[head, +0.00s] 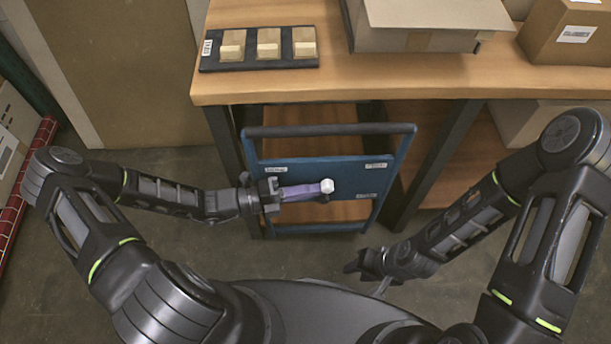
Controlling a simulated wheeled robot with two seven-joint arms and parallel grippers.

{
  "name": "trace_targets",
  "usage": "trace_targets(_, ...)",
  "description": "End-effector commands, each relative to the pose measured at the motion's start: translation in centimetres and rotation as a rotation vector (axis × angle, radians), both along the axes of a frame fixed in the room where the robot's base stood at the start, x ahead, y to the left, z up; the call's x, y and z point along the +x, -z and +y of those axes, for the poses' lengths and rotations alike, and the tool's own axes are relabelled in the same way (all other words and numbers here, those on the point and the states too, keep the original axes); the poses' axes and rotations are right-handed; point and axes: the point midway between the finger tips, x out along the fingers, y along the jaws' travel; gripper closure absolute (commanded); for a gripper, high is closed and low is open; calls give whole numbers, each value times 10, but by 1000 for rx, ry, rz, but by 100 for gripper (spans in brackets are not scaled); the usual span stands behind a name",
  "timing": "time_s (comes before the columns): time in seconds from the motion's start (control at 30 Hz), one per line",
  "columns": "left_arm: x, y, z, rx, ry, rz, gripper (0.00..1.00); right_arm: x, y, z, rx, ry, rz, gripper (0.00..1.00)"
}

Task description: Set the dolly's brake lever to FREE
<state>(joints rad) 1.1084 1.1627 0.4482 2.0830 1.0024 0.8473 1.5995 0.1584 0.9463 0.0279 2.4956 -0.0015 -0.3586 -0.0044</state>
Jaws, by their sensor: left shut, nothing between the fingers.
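The blue dolly (345,176) stands upright on its end in front of the wooden table, with its handle bar at the top. On its face is the purple brake lever (300,192), lying nearly level with its white knob (327,186) to the right. Small white labels sit on the panel, too small to read surely. My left gripper (273,194) is shut and empty at the lever's left end, overlapping it in the picture; I cannot tell if they touch. My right gripper (358,266) is low, below and right of the dolly; its finger state is unclear.
The wooden table (420,82) holds a black tray (207,66) with several wooden blocks (268,44) and cardboard boxes (430,22). Dark table legs (436,160) flank the dolly. A red rack beam (25,190) stands at far left. Floor between my arms is clear.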

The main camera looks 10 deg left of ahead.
Motion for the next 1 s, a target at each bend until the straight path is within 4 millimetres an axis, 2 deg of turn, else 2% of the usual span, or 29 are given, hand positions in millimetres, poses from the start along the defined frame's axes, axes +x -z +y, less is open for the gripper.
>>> trace_targets(0.03, 0, -10, -3, 25, 3, 5, 100, 0, -16, 0, 0, 0, 0, 64)
trace_targets(0.23, 2, -6, -8, 92, 1, 24, 100, 0, -31, 0, 0, 1, 0, 64)
trace_targets(1.0, -2, -5, -7, 112, 2, 29, 100, 0, -38, 0, -1, 1, 1, 64)
